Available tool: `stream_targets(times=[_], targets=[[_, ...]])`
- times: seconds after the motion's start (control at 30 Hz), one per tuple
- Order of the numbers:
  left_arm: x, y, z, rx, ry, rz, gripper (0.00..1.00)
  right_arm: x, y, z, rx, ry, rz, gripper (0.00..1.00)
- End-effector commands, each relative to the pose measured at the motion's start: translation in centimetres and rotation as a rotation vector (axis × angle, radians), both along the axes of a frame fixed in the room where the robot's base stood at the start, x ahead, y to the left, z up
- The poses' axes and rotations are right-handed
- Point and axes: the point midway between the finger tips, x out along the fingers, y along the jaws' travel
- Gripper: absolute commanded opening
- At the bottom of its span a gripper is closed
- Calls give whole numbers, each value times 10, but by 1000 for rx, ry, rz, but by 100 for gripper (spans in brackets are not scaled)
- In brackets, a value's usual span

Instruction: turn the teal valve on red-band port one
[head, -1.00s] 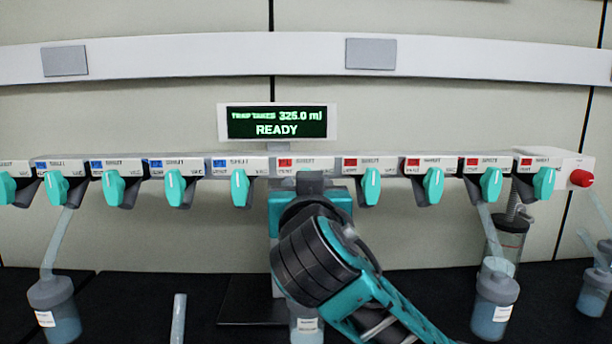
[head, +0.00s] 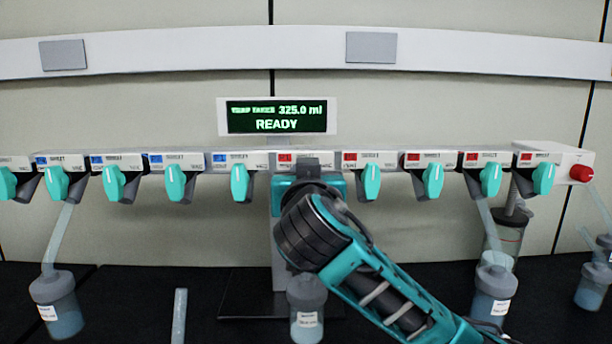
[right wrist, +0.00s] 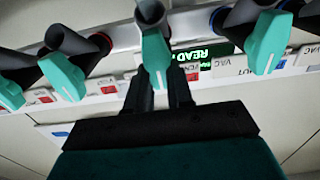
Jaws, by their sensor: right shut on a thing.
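The teal valve (right wrist: 155,52) of the leftmost red-band port shows in the right wrist view, which is upside down. My right gripper (right wrist: 160,88) has its two dark fingers on either side of this valve's lower end and is shut on it. In the head view the port's red band (head: 285,158) shows just left of my right gripper (head: 308,165). My gripper and wrist hide the valve there, so its exact angle cannot be told from that view. My left gripper is in neither current view.
Neighbouring teal valves stand close on both sides, a blue-band one (head: 239,182) at left and a red-band one (head: 371,182) at right. The display (head: 277,117) reads READY above. A red knob (head: 581,173) is at far right.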

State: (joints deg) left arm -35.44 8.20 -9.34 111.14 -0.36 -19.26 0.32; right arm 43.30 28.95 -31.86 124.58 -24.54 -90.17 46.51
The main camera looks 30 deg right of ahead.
Motion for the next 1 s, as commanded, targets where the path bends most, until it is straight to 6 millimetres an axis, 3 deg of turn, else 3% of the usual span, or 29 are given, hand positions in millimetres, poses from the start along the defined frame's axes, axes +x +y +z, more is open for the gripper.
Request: stream_targets(times=[0.13, 0.57, 1.0], targets=[[-2, 0, -1, -1, 4, 0, 43, 0, 0, 0, 0, 1, 0, 0], [-4, 0, -8, 0, 9, -1, 43, 0, 0, -2, 49, -21, 0, 0], [-4, 0, -32, 0, 8, 0, 43, -2, -4, -5, 357, -165, 0, 0]])
